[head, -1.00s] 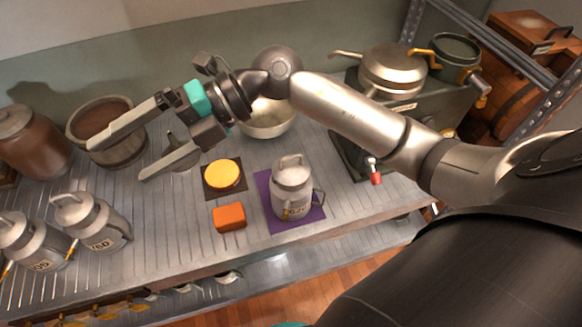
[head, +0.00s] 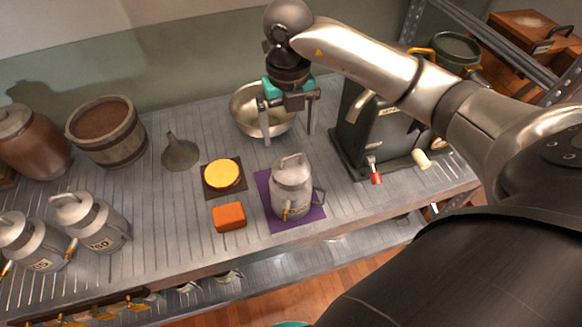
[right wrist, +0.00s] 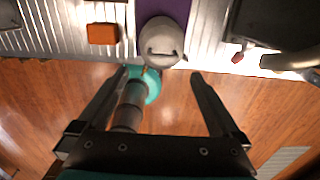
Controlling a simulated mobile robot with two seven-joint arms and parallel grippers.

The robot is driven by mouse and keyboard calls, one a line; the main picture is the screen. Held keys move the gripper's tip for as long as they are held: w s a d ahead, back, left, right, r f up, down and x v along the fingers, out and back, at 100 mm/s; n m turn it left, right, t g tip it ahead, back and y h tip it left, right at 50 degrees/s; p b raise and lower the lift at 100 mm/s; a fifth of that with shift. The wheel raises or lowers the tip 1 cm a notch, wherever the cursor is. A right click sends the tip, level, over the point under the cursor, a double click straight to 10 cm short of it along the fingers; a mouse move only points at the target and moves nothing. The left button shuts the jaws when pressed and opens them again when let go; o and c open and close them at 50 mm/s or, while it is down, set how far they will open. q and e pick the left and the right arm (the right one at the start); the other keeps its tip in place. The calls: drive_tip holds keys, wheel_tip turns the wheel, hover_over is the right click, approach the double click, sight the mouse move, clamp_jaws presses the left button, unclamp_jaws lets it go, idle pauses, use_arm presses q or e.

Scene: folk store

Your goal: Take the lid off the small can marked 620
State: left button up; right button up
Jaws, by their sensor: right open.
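A small grey metal can (head: 291,195) stands upright on a purple mat (head: 312,213). Its lid (head: 291,170) is on, with a raised loop handle on top. An orange-brown fitting is at its front; I cannot read its marking clearly. My right gripper (head: 288,136) points down with its fingers apart and empty, behind and above the lid in the head view. In the right wrist view the gripper (right wrist: 161,74) is open, and the can (right wrist: 161,42) shows just beyond and between the fingertips, not touched. My left gripper is not in view.
An orange block (head: 229,217) and a yellow disc (head: 222,174) on a dark mat lie left of the can. A metal bowl (head: 245,112) is behind my gripper. A dark machine (head: 385,135) stands right. Two similar cans (head: 92,222) (head: 32,243), a funnel (head: 180,153) and a tub (head: 108,135) are left.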

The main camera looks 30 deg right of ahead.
sight(291, 157)
wheel_tip(291, 157, down, 6)
drive_tip(key=shift+r, duration=0.15)
drive_tip(key=f, duration=0.5)
drive_tip(key=shift+d+b, duration=0.25)
drive_tip(key=shift+b, duration=0.05)
drive_tip(key=shift+c, duration=0.2)
drive_tip(key=c, duration=1.3)
drive_tip(key=shift+c, duration=0.2)
drive_tip(key=shift+w+r, duration=0.1)
drive_tip(key=shift+r, duration=0.05)
wheel_tip(291, 157, up, 20)
drive_tip(key=p, duration=0.2)
